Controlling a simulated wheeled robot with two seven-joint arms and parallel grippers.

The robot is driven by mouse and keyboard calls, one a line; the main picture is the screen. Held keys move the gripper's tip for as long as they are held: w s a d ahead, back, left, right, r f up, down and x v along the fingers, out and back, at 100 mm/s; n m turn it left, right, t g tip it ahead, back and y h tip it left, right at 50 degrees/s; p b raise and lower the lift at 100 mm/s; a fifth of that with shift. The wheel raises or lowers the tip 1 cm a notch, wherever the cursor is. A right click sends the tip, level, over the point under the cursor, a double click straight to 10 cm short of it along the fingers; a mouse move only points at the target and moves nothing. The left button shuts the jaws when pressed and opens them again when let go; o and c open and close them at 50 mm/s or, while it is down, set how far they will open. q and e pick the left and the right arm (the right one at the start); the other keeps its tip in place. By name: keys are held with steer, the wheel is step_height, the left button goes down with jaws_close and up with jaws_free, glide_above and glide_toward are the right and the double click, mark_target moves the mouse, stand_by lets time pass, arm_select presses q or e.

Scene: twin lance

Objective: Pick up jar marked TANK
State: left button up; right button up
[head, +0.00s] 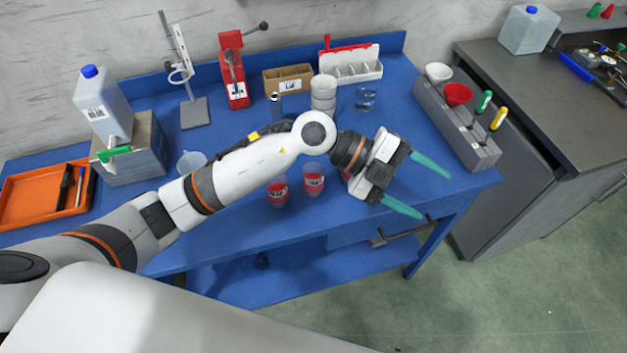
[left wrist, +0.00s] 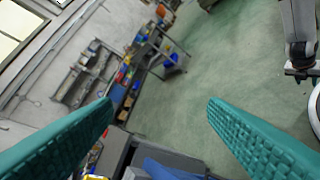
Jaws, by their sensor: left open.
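Two clear jars with red contents and dark labels stand upright near the front of the blue bench, a left jar (head: 277,191) and a right jar (head: 313,180). Their lettering is too small to read, so I cannot tell which is marked TANK. Some red shows beside my left wrist, mostly hidden by it. My left gripper (head: 417,188) is open and empty, to the right of the jars, with its teal fingers pointing right near the bench's front right edge. Its fingers also show wide apart in the left wrist view (left wrist: 158,122).
The blue bench (head: 420,150) holds an orange tray (head: 45,192), a white jug (head: 103,106), a red press (head: 234,70), a cardboard box (head: 288,80), a white container (head: 323,94) and a glass beaker (head: 366,99). A grey rack (head: 455,130) with funnels stands at the right end.

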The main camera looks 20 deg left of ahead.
arm_select(q)
steer(key=w+a+f+y, duration=0.4)
steer(key=a+f+y, duration=0.3)
steer(key=a, duration=0.1)
steer(key=n+y, duration=0.4)
steer(key=y, duration=0.3)
glide_above(313, 182)
steer(key=w, duration=0.2)
steer(key=shift+t, duration=0.4)
step_height(313, 182, down, 7)
steer(key=shift+s+a+r+p, duration=0.1)
steer(key=shift+s+p, duration=0.05)
steer(key=shift+p, duration=0.85)
steer(key=shift+a+f+p, duration=0.1)
steer(key=shift+f+p, duration=0.35)
steer(key=shift+f, duration=0.15)
steer(key=f, duration=0.2)
steer(key=f+p, duration=0.1)
steer(key=f, duration=0.1)
steer(key=shift+w+a+f, duration=0.1)
steer(key=shift+w, duration=0.2)
steer(key=c, duration=1)
